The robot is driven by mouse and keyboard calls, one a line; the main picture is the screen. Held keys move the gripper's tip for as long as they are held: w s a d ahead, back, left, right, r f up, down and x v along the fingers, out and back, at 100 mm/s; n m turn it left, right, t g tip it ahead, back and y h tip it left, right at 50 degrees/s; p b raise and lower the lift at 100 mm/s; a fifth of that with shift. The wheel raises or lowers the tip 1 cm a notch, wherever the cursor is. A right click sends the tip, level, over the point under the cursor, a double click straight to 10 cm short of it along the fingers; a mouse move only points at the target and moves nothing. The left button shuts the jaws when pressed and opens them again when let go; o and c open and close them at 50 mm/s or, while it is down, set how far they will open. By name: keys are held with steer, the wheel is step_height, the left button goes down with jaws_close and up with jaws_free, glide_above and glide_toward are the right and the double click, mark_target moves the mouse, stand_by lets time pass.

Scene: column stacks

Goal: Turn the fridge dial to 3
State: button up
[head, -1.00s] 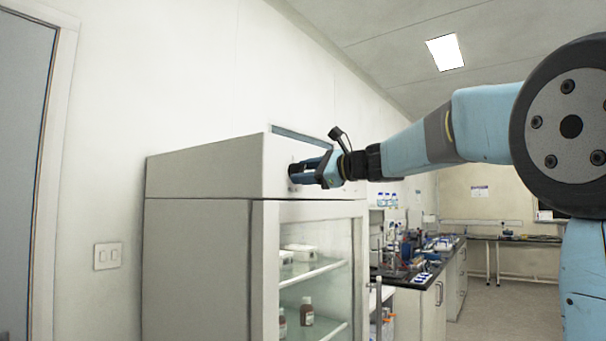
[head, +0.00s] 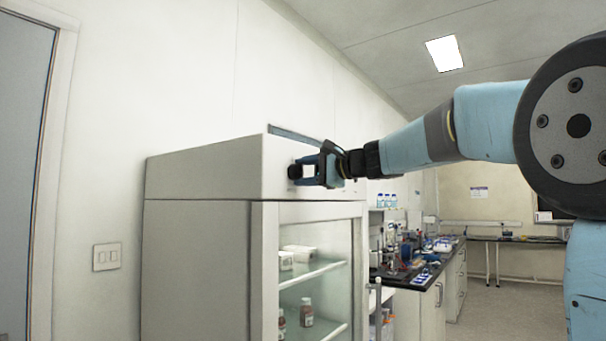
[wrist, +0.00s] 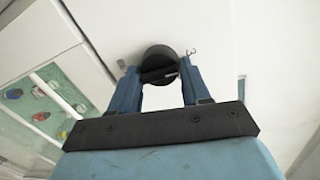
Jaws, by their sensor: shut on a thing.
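The fridge (head: 195,255) is a grey cabinet with a glass door, standing against the wall. Its dial (wrist: 160,62) is a round black knob on the pale panel above the door. My gripper (head: 300,171) is at the dial, and its blue fingers are shut on it. In the wrist view my gripper (wrist: 158,78) has one finger on each side of the knob, and the wrist is tilted relative to the fridge. A small light mark shows on the knob. I cannot read any numbers around the dial.
The glass door (head: 315,270) is closed, with bottles and white boxes on shelves behind it. A lab bench (head: 425,270) with clutter stands to the right. A light switch (head: 107,256) is on the wall at left.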

steer(key=shift+d+f, duration=0.1)
steer(key=shift+d, duration=0.05)
steer(key=o, duration=0.8)
steer(key=shift+c, duration=0.2)
steer(key=shift+o, duration=1.2)
steer(key=v, duration=1.3)
steer(key=shift+s+d, duration=0.25)
steer(key=shift+d, duration=0.05)
